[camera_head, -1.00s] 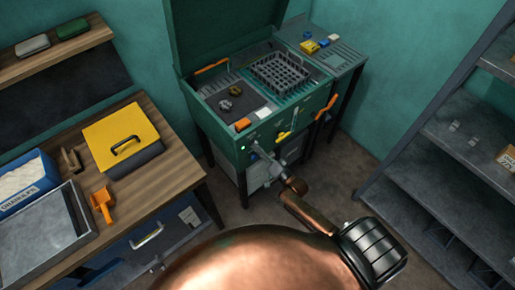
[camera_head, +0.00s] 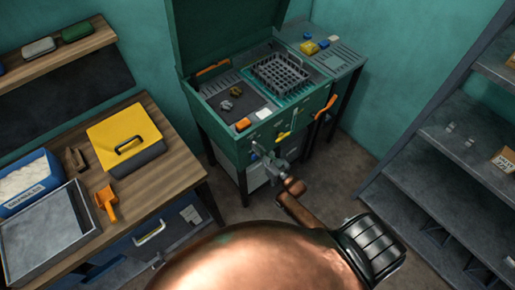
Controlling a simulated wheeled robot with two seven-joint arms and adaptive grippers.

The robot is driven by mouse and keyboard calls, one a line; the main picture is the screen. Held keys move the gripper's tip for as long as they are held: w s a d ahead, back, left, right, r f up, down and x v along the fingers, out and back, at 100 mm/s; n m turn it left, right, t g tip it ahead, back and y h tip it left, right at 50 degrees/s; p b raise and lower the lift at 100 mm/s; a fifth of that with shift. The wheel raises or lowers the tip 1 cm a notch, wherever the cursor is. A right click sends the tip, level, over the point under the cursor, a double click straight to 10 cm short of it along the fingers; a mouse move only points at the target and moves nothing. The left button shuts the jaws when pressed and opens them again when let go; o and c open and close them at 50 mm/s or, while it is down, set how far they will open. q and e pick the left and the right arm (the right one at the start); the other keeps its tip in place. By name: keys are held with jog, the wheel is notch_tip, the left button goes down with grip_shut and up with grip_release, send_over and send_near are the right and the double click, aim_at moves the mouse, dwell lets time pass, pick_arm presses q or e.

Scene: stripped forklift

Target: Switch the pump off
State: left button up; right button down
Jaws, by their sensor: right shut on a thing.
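The green parts-washer cabinet (camera_head: 228,140) stands at the back with its lid up. My right gripper (camera_head: 259,149) is at the left part of its front panel, shut on a small control there that I take to be the pump switch. The fingers hide the switch, so its position cannot be told. A small blue spot (camera_head: 254,157) shows beside the fingers. I see no lit green dot on the panel now. My left gripper is not in view.
A yellow handle (camera_head: 283,135) and an orange lever (camera_head: 325,108) are right of my gripper on the cabinet front. A black basket (camera_head: 280,73) sits inside. A wooden bench (camera_head: 165,165) is at left, grey shelving (camera_head: 420,170) at right, with open floor between cabinet and shelving.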

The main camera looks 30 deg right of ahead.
jog(key=shift+n, duration=0.8)
jog(key=c, duration=2.1)
grip_release()
jog(key=s, duration=0.4)
jog(key=s+d, duration=0.1)
jog(key=s, duration=0.7)
jog(key=shift+d, duration=0.35)
